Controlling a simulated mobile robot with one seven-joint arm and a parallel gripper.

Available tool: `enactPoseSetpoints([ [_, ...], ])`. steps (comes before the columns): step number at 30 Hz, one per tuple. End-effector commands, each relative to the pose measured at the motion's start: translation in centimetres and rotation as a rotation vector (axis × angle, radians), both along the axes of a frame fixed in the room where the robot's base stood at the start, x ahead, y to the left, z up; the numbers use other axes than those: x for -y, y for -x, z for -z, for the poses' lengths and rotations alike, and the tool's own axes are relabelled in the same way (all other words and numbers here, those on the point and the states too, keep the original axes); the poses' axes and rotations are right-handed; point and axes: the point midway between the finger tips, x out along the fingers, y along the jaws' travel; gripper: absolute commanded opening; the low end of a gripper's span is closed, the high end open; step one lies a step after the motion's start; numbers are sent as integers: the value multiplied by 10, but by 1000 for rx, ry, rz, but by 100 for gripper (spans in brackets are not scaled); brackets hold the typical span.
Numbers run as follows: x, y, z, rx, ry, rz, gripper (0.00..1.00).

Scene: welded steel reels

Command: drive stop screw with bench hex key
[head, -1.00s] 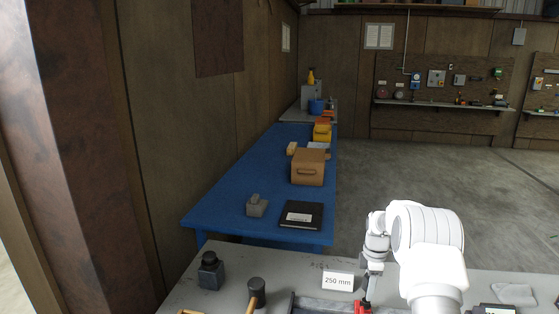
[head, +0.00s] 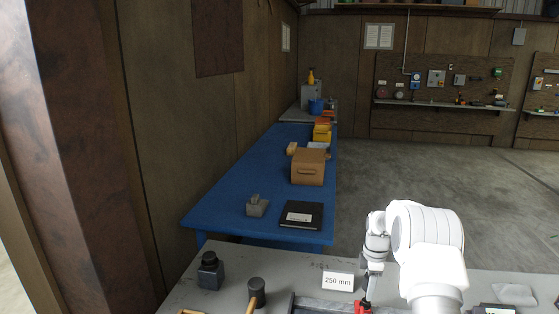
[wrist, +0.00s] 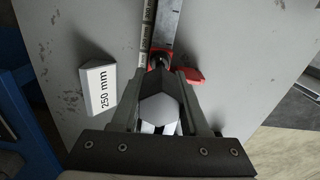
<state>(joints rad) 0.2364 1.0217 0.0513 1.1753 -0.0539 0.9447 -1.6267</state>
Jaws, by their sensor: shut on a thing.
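In the wrist view my gripper (wrist: 160,78) is shut on a grey faceted piece with a hexagonal end (wrist: 160,108), which looks like the hex key's handle. Its lower part is hidden behind that end. Just beyond the fingertips is a red stop (wrist: 190,75) with a dark round part (wrist: 158,60), on a metal rail with a scale (wrist: 167,25). I cannot tell whether the key sits in the stop screw. In the head view the red stop (head: 363,307) shows at the bottom edge below my gripper (head: 368,288).
A "250 mm" sign (head: 338,282) stands on the grey bench, left of my gripper. A mallet (head: 256,292) and a dark bottle-like block (head: 210,270) stand farther left. A blue table (head: 230,195) with boxes lies beyond. Open floor (head: 440,190) is at right.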

Motion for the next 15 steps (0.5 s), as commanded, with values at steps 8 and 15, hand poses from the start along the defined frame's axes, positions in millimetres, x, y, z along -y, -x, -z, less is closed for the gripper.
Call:
enactPoseSetpoints([
  [8, 0, 0, -1, 0, 0, 0, 0],
  [15, 0, 0, -5, 1, 0, 0, 0],
])
